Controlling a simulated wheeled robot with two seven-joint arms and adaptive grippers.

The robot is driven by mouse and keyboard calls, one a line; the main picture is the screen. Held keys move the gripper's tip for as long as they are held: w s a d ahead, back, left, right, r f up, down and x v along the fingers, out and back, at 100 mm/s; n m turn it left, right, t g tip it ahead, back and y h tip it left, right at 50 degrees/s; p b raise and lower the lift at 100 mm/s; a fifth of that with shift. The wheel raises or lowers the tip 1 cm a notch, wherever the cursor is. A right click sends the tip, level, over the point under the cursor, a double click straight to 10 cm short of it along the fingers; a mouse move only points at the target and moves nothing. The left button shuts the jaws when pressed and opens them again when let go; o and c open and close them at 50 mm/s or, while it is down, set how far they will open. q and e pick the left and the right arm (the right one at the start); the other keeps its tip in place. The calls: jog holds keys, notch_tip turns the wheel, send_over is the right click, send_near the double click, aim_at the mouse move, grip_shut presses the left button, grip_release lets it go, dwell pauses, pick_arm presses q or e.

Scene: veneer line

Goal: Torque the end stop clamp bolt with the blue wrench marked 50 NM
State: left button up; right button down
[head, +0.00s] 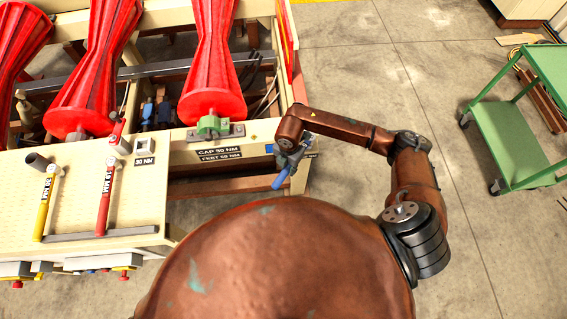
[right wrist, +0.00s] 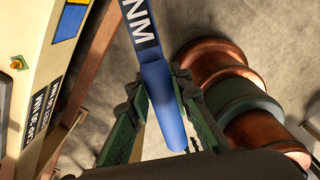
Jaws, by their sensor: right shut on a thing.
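My right gripper (head: 290,163) is shut on the blue wrench (head: 283,176), just off the right end of the cream machine frame. In the right wrist view the wrench (right wrist: 160,85) stands between the green finger pads of the gripper (right wrist: 162,110). A green bearing block (head: 211,126) sits on the frame at the end of a red roller, above labels reading "CAP 30 NM" and "FEET 50 NM". I cannot make out which part is the end stop clamp bolt. My left gripper is not in view.
A yellow wrench (head: 43,207) and a red wrench (head: 105,197) rest on the cream panel (head: 130,205) at left, along a grey rail. Red rollers (head: 213,65) lie behind. A green cart (head: 510,145) stands at right. The floor between is clear.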

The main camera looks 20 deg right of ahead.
jog(key=shift+s+d+f+n+b, duration=0.25)
jog(key=shift+s+d+n+b, duration=0.05)
jog(key=shift+s+d+n, duration=0.65)
jog(key=shift+s+d+f+n+b, duration=0.2)
jog(key=shift+s+d+n+b, duration=0.1)
jog(key=shift+s+d+n, duration=0.6)
jog(key=shift+f+b, duration=0.6)
jog(key=shift+f, duration=0.3)
jog(key=shift+a, duration=0.15)
jog(key=shift+w+a+m, duration=1.95)
jog(key=shift+w+m, duration=0.1)
jog(key=shift+w, duration=0.15)
jog(key=w+a+m, duration=0.2)
jog(key=w+m, duration=0.2)
jog(key=w, duration=0.1)
jog(key=shift+w+a, duration=0.15)
jog(key=shift+w, duration=0.2)
